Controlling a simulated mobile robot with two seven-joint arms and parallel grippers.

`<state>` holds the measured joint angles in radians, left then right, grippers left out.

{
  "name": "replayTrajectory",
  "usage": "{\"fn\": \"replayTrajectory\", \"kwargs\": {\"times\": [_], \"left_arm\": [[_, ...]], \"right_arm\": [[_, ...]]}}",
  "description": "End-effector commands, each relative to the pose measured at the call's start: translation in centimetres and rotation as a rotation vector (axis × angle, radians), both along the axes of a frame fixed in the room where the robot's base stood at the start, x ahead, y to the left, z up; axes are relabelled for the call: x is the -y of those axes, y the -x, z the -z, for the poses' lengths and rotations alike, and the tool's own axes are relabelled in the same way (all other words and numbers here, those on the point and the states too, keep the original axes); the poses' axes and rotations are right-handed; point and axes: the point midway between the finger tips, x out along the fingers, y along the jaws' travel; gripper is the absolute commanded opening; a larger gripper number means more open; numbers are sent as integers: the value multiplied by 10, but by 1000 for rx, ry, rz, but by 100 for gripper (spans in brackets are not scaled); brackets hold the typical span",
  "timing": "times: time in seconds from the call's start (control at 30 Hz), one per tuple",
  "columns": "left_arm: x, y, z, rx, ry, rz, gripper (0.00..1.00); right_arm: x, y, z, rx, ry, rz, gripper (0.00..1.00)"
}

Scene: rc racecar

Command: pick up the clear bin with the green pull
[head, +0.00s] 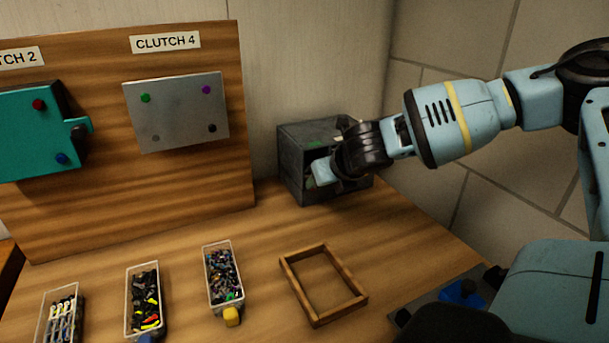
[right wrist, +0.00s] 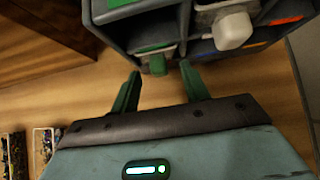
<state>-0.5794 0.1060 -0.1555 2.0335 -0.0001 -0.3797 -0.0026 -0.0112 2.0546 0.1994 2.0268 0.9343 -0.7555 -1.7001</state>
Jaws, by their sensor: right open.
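The green pull (right wrist: 157,66) shows in the right wrist view at the front of a lower-left compartment of a grey cabinet (right wrist: 120,28). The clear bin behind the pull is mostly hidden inside the compartment. My right gripper (right wrist: 160,69) is open, with its two green fingers on either side of the pull, short of or beside it; contact cannot be told. In the head view my right gripper (head: 325,172) is in front of the grey cabinet (head: 292,160) at the back of the table, and its fingers are hidden. My left gripper is not in view.
A white pull (right wrist: 235,31) sits right of the green one. Bins with a yellow pull (head: 232,317) and a blue pull (head: 147,338) stand at the table front, beside an empty wooden frame (head: 291,287). A wooden board (head: 70,210) stands left of the cabinet.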

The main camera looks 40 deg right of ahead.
Motion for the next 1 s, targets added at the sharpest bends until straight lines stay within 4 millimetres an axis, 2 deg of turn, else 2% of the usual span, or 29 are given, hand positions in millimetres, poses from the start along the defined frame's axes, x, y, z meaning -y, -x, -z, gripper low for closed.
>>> {"fn": "replayTrajectory", "kwargs": {"times": [0.1, 0.37, 0.7, 0.73, 1.0], "left_arm": [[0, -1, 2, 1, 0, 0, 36], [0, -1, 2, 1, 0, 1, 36], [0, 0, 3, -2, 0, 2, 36], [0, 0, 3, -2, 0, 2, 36], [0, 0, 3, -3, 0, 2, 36]], "right_arm": [[2, -6, 7, -1, 0, -1, 45], [2, -7, 7, 2, 0, -1, 45], [2, -7, 7, 1, 0, -1, 2], [2, -7, 7, 1, 0, -1, 0], [2, -7, 6, 2, 0, -1, 0]]}}
